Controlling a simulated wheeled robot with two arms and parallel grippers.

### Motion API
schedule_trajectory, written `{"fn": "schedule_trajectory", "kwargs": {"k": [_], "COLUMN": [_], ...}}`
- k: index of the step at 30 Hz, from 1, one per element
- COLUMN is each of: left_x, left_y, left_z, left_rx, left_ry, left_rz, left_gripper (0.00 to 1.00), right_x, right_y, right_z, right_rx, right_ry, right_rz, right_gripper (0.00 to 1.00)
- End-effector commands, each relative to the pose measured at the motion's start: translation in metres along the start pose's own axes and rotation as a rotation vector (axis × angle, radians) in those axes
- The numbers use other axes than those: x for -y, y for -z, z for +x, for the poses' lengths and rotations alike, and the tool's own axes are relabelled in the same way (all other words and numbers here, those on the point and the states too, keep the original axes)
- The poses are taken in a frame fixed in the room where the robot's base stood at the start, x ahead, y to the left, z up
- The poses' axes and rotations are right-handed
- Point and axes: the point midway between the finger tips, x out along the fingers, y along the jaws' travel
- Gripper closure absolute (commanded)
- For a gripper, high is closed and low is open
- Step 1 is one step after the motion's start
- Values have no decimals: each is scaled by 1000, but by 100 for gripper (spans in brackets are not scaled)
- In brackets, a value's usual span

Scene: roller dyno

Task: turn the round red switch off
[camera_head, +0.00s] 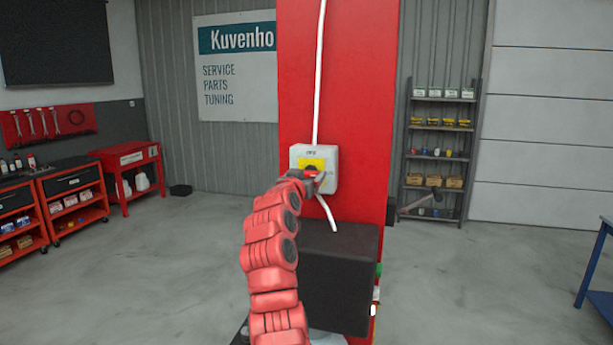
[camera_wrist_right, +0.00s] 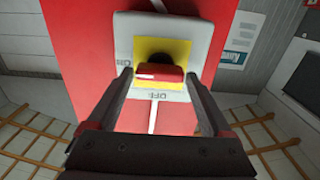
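The round switch has a red handle (camera_head: 311,173) on a yellow plate (camera_head: 308,162), set on a white box fixed to the red column. In the right wrist view the red handle (camera_wrist_right: 160,72) lies level across the picture, in line with the ON mark at left; the OFF mark is below it. My right gripper (camera_head: 317,179) is at the box and partly covers the handle in the head view. In the right wrist view the gripper (camera_wrist_right: 159,77) is open, one finger on each side of the handle, with gaps showing. My left gripper is not in view.
A white cable (camera_head: 318,75) runs down the red column (camera_head: 355,100) to the box. A black block (camera_head: 330,265) stands out below the switch. Red tool carts (camera_head: 70,190) are at left, and a dark shelf (camera_head: 437,150) is at right. Open floor lies on both sides.

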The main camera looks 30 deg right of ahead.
Motion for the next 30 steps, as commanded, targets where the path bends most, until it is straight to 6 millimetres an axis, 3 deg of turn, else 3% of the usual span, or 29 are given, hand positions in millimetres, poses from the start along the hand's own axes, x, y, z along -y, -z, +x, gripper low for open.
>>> {"fn": "schedule_trajectory", "kwargs": {"k": [1, 10, 20, 30], "left_x": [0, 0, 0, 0], "left_y": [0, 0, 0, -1], "left_z": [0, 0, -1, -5], "left_rx": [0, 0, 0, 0], "left_ry": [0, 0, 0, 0], "left_rz": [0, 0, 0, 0], "left_gripper": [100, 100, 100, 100], "right_x": [0, 0, 0, 1], "right_y": [0, 0, 0, 0], "right_z": [0, 0, 0, 0], "right_rx": [0, 0, -1, -2], "right_ry": [0, 0, 0, 1], "right_rz": [0, 0, -49, -287], "right_gripper": [27, 81, 81, 81]}}
